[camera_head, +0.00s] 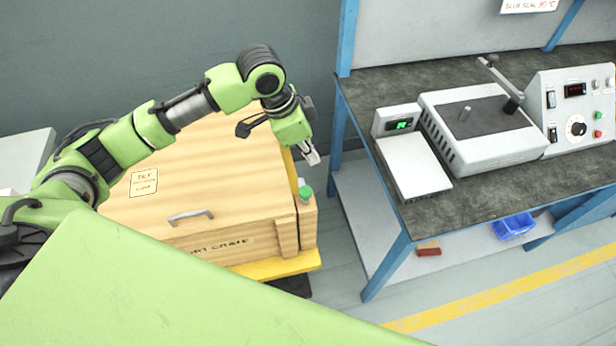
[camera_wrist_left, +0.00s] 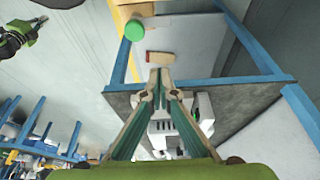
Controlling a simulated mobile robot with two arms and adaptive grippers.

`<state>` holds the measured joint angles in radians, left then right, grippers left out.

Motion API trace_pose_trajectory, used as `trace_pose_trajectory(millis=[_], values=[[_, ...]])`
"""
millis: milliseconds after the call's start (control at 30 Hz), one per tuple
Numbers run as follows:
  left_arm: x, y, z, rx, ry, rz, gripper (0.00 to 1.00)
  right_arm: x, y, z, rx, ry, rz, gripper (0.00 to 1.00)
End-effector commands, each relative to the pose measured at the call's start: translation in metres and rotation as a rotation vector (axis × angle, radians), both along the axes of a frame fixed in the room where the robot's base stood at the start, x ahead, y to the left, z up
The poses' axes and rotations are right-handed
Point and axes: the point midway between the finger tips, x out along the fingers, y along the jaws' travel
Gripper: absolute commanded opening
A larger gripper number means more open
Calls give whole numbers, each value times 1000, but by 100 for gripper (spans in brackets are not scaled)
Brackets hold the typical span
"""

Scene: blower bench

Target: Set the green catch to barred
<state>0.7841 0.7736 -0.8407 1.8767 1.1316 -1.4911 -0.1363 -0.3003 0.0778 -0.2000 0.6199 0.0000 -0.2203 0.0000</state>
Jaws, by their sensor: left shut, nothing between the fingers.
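The green catch (camera_head: 305,192) is a small round green knob on top of a wooden piece at the right end of the wooden crate (camera_head: 240,160). In the left wrist view the green catch (camera_wrist_left: 134,30) shows near the top, left of the fingers. My left gripper (camera_head: 313,157) is shut and empty, above and beyond the catch, apart from it. Its closed fingers (camera_wrist_left: 160,75) also show in the left wrist view. The catch's lower part is hidden, so I cannot tell its setting. I do not see my right gripper.
A workbench (camera_head: 440,205) with a white scale (camera_head: 415,168) and a grey machine (camera_head: 490,120) stands to the right. A blue bin (camera_head: 513,226) and a red-and-wood block (camera_head: 428,249) lie below. The crate lid has a metal handle (camera_head: 191,217). A floor gap separates crate and bench.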

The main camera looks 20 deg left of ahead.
Motion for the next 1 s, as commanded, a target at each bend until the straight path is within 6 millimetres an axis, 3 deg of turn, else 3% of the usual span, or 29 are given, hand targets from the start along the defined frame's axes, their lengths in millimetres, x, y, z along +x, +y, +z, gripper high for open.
trace_pose_trajectory(millis=[367,567,867,1000], values=[[1,-2,-5,0,2,0,0,0,-3,1,-4,-1,1,0],[6,-11,-34,-2,4,1,0,0,-4,6,-4,-1,1,0],[17,-29,-94,-1,3,1,0,0,-3,14,-4,-1,1,0],[6,-8,-92,3,0,2,0,1,-3,25,-3,-1,1,0]])
